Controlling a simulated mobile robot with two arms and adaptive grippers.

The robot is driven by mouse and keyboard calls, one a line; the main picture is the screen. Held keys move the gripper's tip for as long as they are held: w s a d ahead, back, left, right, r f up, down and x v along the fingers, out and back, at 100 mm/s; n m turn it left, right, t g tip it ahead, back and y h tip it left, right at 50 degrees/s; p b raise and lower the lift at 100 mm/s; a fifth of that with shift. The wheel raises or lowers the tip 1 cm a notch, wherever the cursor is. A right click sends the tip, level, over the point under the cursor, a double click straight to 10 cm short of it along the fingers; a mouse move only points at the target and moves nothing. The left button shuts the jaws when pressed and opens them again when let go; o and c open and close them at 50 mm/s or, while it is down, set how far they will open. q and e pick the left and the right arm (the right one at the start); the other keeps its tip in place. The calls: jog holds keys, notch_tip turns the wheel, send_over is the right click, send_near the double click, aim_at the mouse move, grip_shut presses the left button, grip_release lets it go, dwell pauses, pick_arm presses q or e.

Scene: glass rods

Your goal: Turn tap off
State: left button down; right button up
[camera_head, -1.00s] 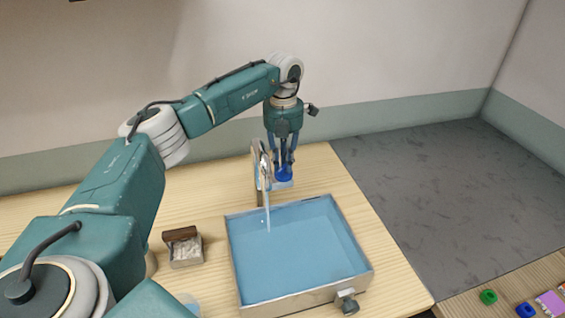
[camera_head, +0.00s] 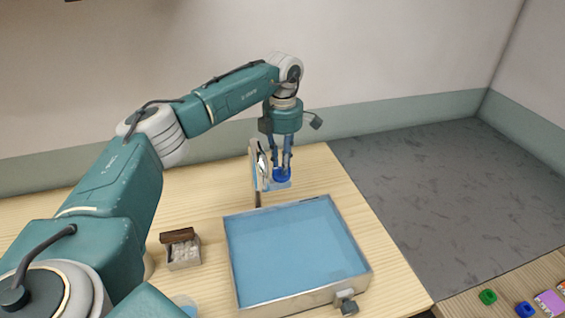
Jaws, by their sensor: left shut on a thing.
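The tap (camera_head: 262,163) stands at the back edge of the blue basin, with its metal spout on the left and a blue round handle (camera_head: 282,174) on the right. No water stream shows below the spout. My left gripper (camera_head: 282,168) points down from above and is shut on the blue handle. The basin (camera_head: 233,268) holds blue water and has a small grey valve (camera_head: 347,303) at its front right corner. My right gripper is not in view.
A small box with a dark brown block (camera_head: 178,236) sits left of the basin. A clear round item (camera_head: 187,303) is partly hidden by my arm. Green (camera_head: 488,297) and blue (camera_head: 525,310) pieces lie on another wooden surface at lower right.

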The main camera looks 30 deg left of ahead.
pick_arm(q)
jog(key=shift+w+r, duration=0.1)
dwell(0.4)
jog(key=c, duration=1.6)
grip_release()
notch_tip(320, 180, up, 12)
